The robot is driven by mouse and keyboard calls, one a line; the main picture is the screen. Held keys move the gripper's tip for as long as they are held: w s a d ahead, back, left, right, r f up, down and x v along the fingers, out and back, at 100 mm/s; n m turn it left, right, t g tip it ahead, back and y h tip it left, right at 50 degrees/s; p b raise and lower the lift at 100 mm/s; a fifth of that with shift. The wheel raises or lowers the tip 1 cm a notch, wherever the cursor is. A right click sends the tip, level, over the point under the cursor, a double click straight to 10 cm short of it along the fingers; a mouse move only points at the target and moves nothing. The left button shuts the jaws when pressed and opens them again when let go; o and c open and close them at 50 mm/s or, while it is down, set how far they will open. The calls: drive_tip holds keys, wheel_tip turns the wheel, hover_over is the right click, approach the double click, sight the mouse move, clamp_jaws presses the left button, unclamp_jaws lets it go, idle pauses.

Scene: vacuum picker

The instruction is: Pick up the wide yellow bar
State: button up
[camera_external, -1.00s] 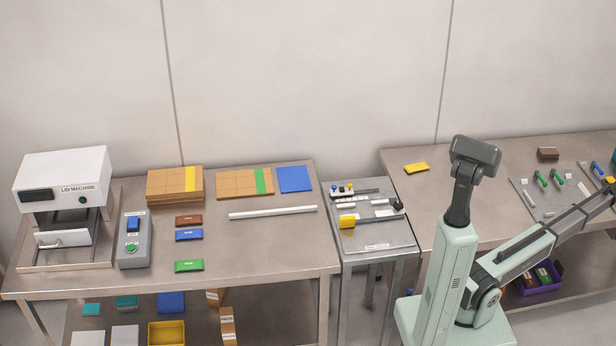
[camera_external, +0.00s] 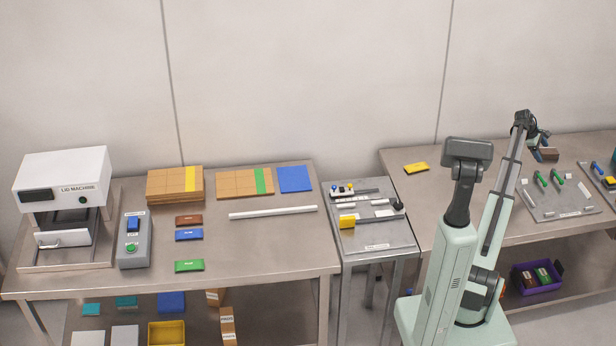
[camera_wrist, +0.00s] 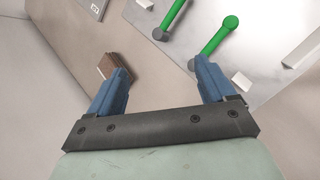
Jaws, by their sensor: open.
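A flat yellow bar (camera_external: 416,168) lies on the back left part of the right-hand table, left of my arm. It does not show in the wrist view. My gripper (camera_external: 535,138) is over the back of the same table, near the brown block and well to the right of the yellow bar. In the wrist view my gripper (camera_wrist: 162,70) has its two blue fingers spread wide apart with nothing between them.
A brown block (camera_external: 548,154) lies beneath my gripper and shows by the left finger in the wrist view (camera_wrist: 114,66). A grey board (camera_external: 560,212) with green handles (camera_external: 541,178) lies right of it. The tabletop around the yellow bar is clear.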

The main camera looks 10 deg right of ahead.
drive_tip(key=w+a+n+t+y, duration=0.15)
drive_tip(key=w+a, duration=0.25)
drive_tip(key=a, duration=0.4)
drive_tip(key=w+a+n+y, duration=0.1)
drive_tip(key=w+a+n, duration=0.1)
drive_tip(key=w+a, duration=0.45)
drive_tip(key=r+n+y, duration=0.2)
drive_tip(key=n+y, duration=0.3)
drive_tip(key=n, duration=0.3)
hover_over(414, 167)
drive_tip(key=f, duration=0.8)
drive_tip(key=shift+w+f, duration=0.3)
drive_tip(key=shift+w, duration=0.05)
drive_tip(key=shift+s+d+f, duration=0.1)
drive_tip(key=shift+s+f, duration=0.05)
drive_tip(key=shift+f, duration=1.2)
drive_tip(key=shift+s+f, duration=0.15)
drive_tip(key=shift+f, duration=1.15)
drive_tip(key=c, duration=1.1)
drive_tip(key=shift+c, duration=0.2)
